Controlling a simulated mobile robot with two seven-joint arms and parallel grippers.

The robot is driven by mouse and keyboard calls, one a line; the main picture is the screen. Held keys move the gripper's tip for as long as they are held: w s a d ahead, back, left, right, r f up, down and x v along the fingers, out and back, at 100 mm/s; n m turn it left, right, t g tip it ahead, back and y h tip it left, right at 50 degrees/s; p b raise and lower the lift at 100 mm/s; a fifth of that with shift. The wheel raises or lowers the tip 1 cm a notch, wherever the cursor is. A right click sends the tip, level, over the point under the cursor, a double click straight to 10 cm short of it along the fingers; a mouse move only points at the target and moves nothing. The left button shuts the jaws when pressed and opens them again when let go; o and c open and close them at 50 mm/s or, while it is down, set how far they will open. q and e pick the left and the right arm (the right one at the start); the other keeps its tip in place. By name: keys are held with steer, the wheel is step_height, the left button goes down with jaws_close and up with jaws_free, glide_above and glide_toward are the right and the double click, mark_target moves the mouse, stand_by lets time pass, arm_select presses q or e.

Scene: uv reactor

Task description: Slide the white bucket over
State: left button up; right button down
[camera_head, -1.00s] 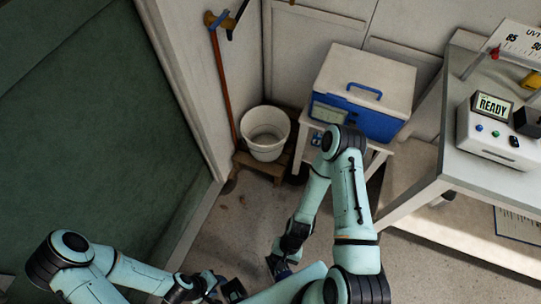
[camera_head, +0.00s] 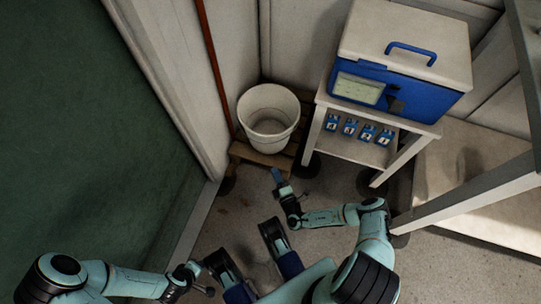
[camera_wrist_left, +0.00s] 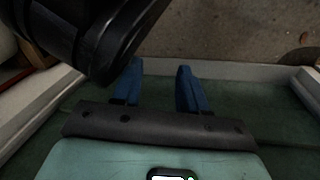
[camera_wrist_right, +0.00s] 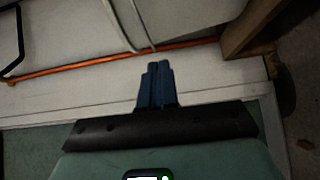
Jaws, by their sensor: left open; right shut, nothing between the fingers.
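The white bucket (camera_head: 268,132) stands upright on a low wooden stand (camera_head: 262,158) in the corner. My right gripper (camera_head: 277,174) is shut and empty, just in front of and below the bucket's right side, apart from it. In the right wrist view its blue fingers (camera_wrist_right: 155,68) are together, and a pale curved surface, apparently the bucket (camera_wrist_right: 190,14), is beyond them at the top. My left gripper (camera_wrist_left: 160,80) is open and empty in the left wrist view, low over the floor by the green wall. Its fingers are hard to make out in the head view.
An orange-brown pole (camera_head: 212,60) leans behind the bucket's left side. A green wall panel (camera_head: 80,120) is at left. Floor in front is partly clear.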

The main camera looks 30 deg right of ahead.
steer(key=b, duration=0.3)
glide_toward(267, 141)
steer(key=w+a, duration=0.2)
steer(key=w, duration=0.2)
steer(key=shift+w+d+f+b, duration=0.25)
steer(key=shift+w+d+b, duration=0.25)
steer(key=shift+w+d, duration=0.6)
arm_select(q)
steer(key=s+a+f+g, duration=0.1)
steer(key=s+f+g, duration=0.2)
steer(key=s+f, duration=0.2)
steer(key=s, duration=0.3)
steer(key=shift+s+f+n, duration=0.15)
steer(key=shift+s+n, duration=0.15)
steer(key=shift+s, duration=0.1)
arm_select(e)
steer(key=shift+w+d, duration=0.15)
steer(key=shift+d, duration=0.2)
